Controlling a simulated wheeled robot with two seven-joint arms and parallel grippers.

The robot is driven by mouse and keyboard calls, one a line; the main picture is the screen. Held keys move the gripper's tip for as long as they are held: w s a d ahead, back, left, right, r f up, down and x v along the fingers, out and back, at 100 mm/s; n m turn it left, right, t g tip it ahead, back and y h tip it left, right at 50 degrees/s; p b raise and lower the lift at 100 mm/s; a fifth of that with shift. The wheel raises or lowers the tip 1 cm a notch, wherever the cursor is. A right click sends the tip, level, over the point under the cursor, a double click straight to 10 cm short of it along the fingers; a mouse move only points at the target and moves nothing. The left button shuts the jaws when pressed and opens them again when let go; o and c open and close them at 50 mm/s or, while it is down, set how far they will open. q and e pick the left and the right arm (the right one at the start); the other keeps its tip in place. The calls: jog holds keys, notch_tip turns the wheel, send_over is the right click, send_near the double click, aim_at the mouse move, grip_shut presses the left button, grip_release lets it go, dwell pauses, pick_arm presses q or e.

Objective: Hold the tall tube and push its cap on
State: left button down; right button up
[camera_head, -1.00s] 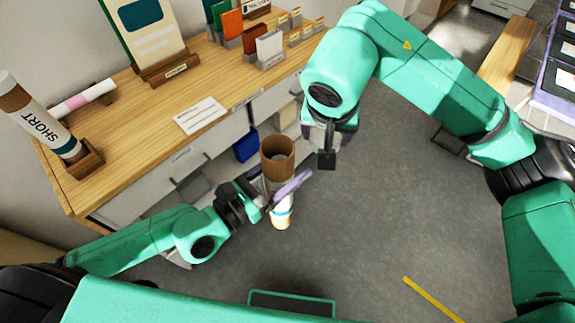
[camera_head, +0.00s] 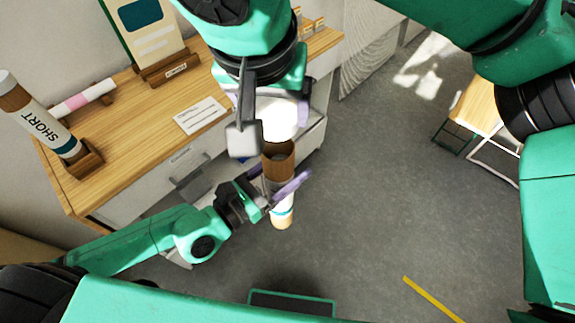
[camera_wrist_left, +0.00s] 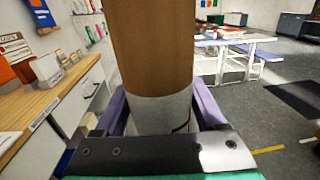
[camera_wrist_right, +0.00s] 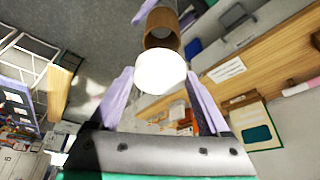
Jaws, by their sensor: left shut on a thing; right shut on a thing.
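The tall tube (camera_head: 279,166) is brown on its upper part and white lower down, and stands roughly upright above the floor. My left gripper (camera_head: 276,190) is shut on it around its white part, which also shows in the left wrist view (camera_wrist_left: 160,112). Its open brown mouth faces up. My right gripper (camera_head: 272,116) is shut on a round white cap (camera_head: 281,120), just above the mouth. In the right wrist view the cap (camera_wrist_right: 160,72) sits between the purple fingers, with part of the tube mouth (camera_wrist_right: 160,36) visible beyond it, so it is not seated.
A wooden-topped desk (camera_head: 115,150) stands at the left and back, with a tube marked SHORT (camera_head: 40,118) in a wooden holder, a pink-and-white roll (camera_head: 85,98), a card (camera_head: 200,116) and a framed sign (camera_head: 143,25).

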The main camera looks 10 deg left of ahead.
aim_at(275, 146)
jog(key=shift+a+f, duration=0.1)
jog(key=shift+f, duration=1.9)
jog(key=shift+s+r, duration=0.1)
jog(key=shift+s, duration=0.1)
jog(key=shift+f, duration=0.95)
jog(key=shift+f, duration=0.6)
